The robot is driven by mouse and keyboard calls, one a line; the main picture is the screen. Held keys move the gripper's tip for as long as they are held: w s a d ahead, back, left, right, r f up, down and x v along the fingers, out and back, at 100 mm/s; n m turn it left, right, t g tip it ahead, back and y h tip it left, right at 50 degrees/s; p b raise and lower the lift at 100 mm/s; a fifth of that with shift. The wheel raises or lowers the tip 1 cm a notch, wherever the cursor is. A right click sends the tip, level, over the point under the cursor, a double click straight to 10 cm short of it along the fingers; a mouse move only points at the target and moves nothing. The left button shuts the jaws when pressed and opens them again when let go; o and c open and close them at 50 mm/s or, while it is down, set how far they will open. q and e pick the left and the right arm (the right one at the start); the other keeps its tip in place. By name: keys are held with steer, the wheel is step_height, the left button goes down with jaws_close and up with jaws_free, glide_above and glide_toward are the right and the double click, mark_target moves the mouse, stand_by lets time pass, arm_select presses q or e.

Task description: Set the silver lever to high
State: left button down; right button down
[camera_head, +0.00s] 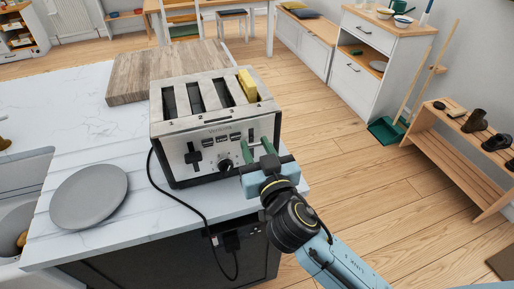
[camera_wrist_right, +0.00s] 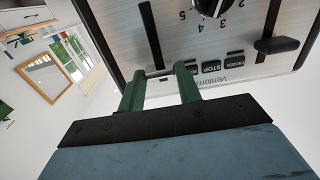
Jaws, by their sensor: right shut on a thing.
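The toaster (camera_head: 218,135) stands on the white counter, with a slice of bread (camera_head: 247,86) in its rightmost slot. My right gripper (camera_head: 257,148) is at the right side of its front panel. In the right wrist view, which shows the panel upside down, the green fingers of this gripper (camera_wrist_right: 158,73) are shut on the small silver lever (camera_wrist_right: 159,72). The lever is at the upper end of its dark vertical slot (camera_wrist_right: 150,35). The fingers partly hide it. A second, black lever (camera_head: 194,157) sits left of the knob (camera_head: 225,165). My left gripper is not in view.
A grey plate (camera_head: 89,196) lies left of the toaster, and a wooden board (camera_head: 165,72) lies behind it. The black cord (camera_head: 178,199) hangs over the counter's front edge. Open floor and a wooden rack (camera_head: 455,160) are to the right.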

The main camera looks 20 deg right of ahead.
steer(key=shift+r+p, duration=0.7)
steer(key=shift+r, duration=0.5)
steer(key=c, duration=1)
jaws_free()
steer(key=shift+o, duration=0.2)
steer(key=shift+s+f, duration=0.1)
steer(key=shift+s, duration=0.35)
steer(key=s+b, duration=0.3)
steer(key=s, duration=0.9)
steer(key=shift+s+d, duration=0.2)
steer(key=shift+s, duration=0.05)
